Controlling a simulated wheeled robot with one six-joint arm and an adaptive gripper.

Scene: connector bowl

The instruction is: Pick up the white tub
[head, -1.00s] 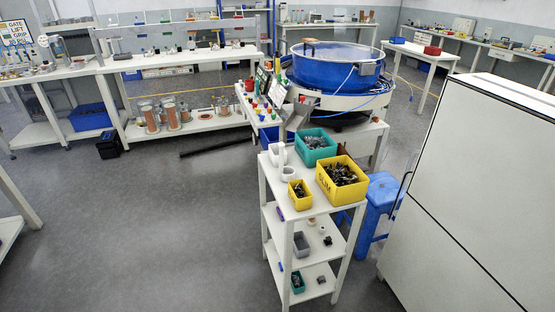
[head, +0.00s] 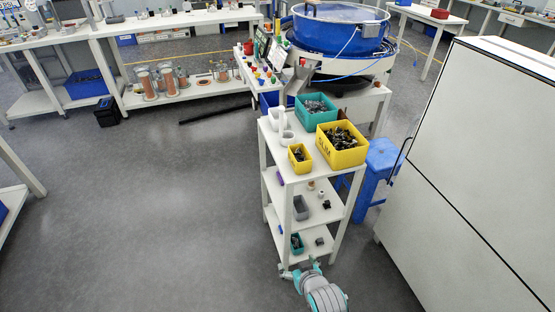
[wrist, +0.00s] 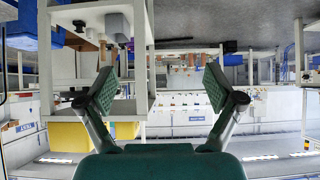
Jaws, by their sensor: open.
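A small white tub (head: 287,138) stands on the top shelf of the white shelf unit, at its left side. It is in front of a taller white piece (head: 278,118) and left of the yellow bins. My gripper (head: 300,269) is low at the bottom of the head view, in front of the unit's lower shelves and well below the tub. In the wrist view my gripper (wrist: 160,88) has its two green-padded fingers spread wide with nothing between them. I cannot make out the tub in the wrist view.
On the top shelf stand a teal bin (head: 316,108), a large yellow bin (head: 343,157) and a small yellow bin (head: 300,158), all filled with parts. A blue stool (head: 378,175) and a white cabinet (head: 480,160) are at the right. The floor at left is clear.

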